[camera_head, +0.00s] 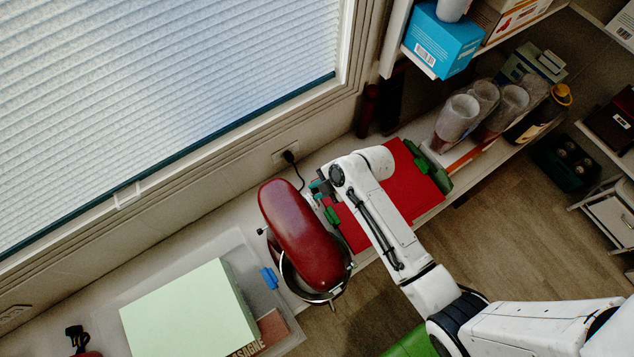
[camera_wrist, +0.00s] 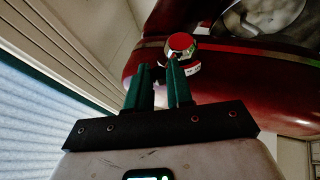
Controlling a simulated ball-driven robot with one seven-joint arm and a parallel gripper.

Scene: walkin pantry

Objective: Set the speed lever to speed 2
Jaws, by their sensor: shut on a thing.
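The red stand mixer (camera_head: 298,228) stands on the counter below the window. Its dark red body (camera_wrist: 228,72) fills the upper right of the wrist view, with a shiny red-centred round knob (camera_wrist: 181,42) and a small pale label (camera_wrist: 193,69) on its side. My gripper (camera_head: 318,192) is at the mixer's side, near its back end. In the wrist view the green fingers of my gripper (camera_wrist: 160,68) reach up to the mixer just below the knob. They are shut on the speed lever, which is mostly hidden at the fingertips. The lever's exact setting cannot be read.
A pale green box (camera_head: 190,310) on a translucent tray lies left of the mixer. A red board (camera_head: 408,185) lies right of it, under my arm. Clear containers (camera_head: 458,118) stand farther right, below a shelf with a blue box (camera_head: 440,42). A black plug and cord (camera_head: 290,158) are behind.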

